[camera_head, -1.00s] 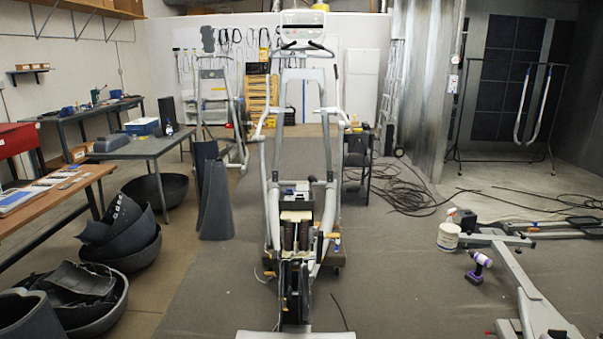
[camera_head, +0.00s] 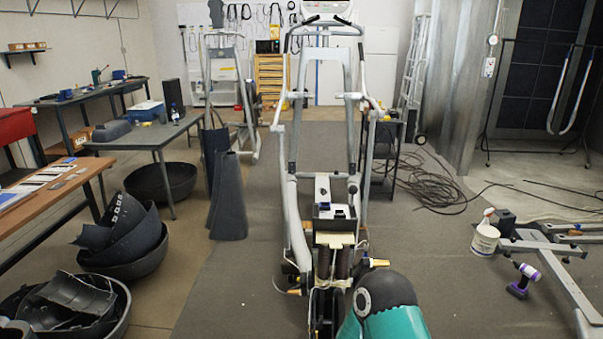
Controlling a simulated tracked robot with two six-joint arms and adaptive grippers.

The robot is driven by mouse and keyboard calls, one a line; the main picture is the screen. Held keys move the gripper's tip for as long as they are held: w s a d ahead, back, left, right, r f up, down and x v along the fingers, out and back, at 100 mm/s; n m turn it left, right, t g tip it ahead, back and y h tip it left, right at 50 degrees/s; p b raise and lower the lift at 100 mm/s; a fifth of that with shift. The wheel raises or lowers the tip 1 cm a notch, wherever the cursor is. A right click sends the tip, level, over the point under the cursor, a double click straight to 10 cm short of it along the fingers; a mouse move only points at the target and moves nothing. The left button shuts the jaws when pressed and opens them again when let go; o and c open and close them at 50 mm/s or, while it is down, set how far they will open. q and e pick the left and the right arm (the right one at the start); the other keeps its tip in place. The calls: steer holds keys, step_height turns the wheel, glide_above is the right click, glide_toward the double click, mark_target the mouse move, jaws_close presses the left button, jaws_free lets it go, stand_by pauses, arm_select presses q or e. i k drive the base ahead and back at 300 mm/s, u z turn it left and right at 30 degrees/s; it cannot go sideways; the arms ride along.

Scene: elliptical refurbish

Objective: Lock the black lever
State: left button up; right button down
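The elliptical machine (camera_head: 348,85) stands upright in the middle of the head view, with its grey frame and long side arms. Its opened lower part holds a small box-like unit (camera_head: 334,212) with white and dark parts. A small black knob-like part (camera_head: 353,188) stands just above this unit; I cannot tell whether it is the black lever. Neither gripper is in view. A teal and black link of my own arm covers the lower right of the machine.
A work table (camera_head: 150,141) and black bins with dark shells (camera_head: 125,240) stand on the left. Cables (camera_head: 435,180) lie behind. Grey mat is clear beside the machine.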

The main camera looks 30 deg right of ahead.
mark_target(353, 190)
steer(key=z, duration=0.05)
steer(key=i, duration=0.95)
steer(key=z, duration=0.45)
